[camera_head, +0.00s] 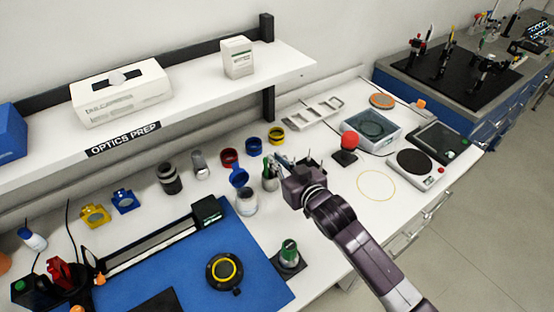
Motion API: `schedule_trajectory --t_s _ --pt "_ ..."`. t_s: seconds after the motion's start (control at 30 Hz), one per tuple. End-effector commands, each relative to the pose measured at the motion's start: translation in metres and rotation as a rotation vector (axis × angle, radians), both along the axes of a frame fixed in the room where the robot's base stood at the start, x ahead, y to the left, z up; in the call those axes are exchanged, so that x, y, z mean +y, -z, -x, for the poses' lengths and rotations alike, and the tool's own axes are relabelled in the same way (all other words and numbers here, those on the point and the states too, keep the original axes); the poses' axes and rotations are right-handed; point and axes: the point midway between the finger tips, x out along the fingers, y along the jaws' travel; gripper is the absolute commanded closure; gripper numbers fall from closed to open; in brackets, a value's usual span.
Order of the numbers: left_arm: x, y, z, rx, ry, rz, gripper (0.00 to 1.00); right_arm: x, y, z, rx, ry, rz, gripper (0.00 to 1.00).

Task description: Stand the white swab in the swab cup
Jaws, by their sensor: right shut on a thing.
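My right gripper (277,163) reaches in from the lower right, over the middle of the bench. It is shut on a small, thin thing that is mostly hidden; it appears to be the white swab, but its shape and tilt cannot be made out. A small grey-green cup (268,184) stands right beside the fingers and is partly covered by them; it may be the swab cup. I cannot tell whether the held thing is inside it or in front of it. My left gripper is not in view.
A clear jar (246,204) with a blue lid (239,176) stands just left of the gripper. A red-topped item (349,142) and a grey tray (372,132) lie to the right. A green-knobbed block (289,253) is nearer the front. White bench around the yellow ring (376,198) is clear.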

Motion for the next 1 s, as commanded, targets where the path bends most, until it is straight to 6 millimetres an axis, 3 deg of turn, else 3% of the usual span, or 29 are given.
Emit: schedule_trajectory --t_s 0.13,0.17,0.33,0.73,1.0 --pt "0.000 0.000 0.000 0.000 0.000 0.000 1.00 0.000 0.000 0.000 0.000 0.000 0.000 1.00" --pt "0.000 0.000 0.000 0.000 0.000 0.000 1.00 0.000 0.000 0.000 0.000 0.000 0.000 0.91" --pt "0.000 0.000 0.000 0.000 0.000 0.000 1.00 0.000 0.000 0.000 0.000 0.000 0.000 0.72" --pt "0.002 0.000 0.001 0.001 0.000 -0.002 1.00 -0.002 -0.001 0.004 0.000 -0.001 0.000 0.71" --pt "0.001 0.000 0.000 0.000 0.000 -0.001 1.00 -0.021 -0.012 0.042 0.002 0.000 0.000 0.71"
